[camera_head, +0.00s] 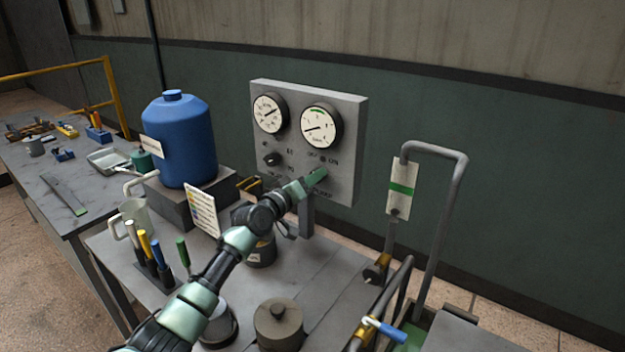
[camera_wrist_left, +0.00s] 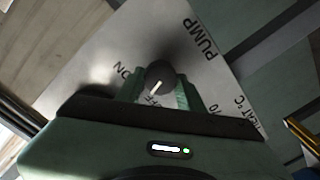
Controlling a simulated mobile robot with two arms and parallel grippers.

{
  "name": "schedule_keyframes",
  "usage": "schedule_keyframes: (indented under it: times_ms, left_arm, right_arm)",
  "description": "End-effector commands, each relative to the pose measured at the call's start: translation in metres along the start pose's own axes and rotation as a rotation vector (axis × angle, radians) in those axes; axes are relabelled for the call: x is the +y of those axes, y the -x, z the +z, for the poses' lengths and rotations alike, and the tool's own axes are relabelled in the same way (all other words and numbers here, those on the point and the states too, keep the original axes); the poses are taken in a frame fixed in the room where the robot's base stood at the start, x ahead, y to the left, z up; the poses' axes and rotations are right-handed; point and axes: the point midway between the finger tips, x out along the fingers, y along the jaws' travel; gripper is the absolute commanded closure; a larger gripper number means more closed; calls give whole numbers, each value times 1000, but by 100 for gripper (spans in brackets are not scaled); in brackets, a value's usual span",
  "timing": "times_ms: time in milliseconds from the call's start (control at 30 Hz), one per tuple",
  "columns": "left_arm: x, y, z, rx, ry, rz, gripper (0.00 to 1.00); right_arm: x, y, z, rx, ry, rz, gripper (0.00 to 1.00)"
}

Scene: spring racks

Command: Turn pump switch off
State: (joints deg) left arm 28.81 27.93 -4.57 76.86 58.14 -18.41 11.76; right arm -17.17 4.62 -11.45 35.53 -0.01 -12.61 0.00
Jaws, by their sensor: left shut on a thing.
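The grey control panel (camera_head: 352,130) stands upright with two round gauges at its top. The pump switch (camera_wrist_left: 158,76) is a dark round knob with a white pointer line, beside the printed word PUMP in the left wrist view. My left gripper (camera_wrist_left: 160,88) is shut on this knob, with a green finger on each side. The pointer aims at the partly covered OFF lettering, away from the ON mark. In the head view my left gripper (camera_head: 309,184) reaches the panel's lower right and mostly hides the knob. My right gripper is not in view.
A second dark knob (camera_head: 272,160) sits on the panel's left half. A blue tank (camera_head: 180,140) stands left of the panel. A bent grey pipe (camera_head: 445,215) with a tag (camera_head: 402,187) rises at the right. Pots and upright tools stand near my left arm.

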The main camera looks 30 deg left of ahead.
Motion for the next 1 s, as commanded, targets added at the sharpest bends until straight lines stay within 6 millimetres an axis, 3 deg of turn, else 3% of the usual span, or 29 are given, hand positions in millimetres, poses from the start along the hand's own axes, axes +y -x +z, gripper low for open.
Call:
schedule_keyframes:
  times_ms: [400, 1000]
  left_arm:
    - [-1, 0, 1, -7, 241, -1, 100]
    - [-2, 0, 1, -9, 295, -1, 100]
  right_arm:
    - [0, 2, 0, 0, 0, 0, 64]
    - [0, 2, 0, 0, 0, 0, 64]
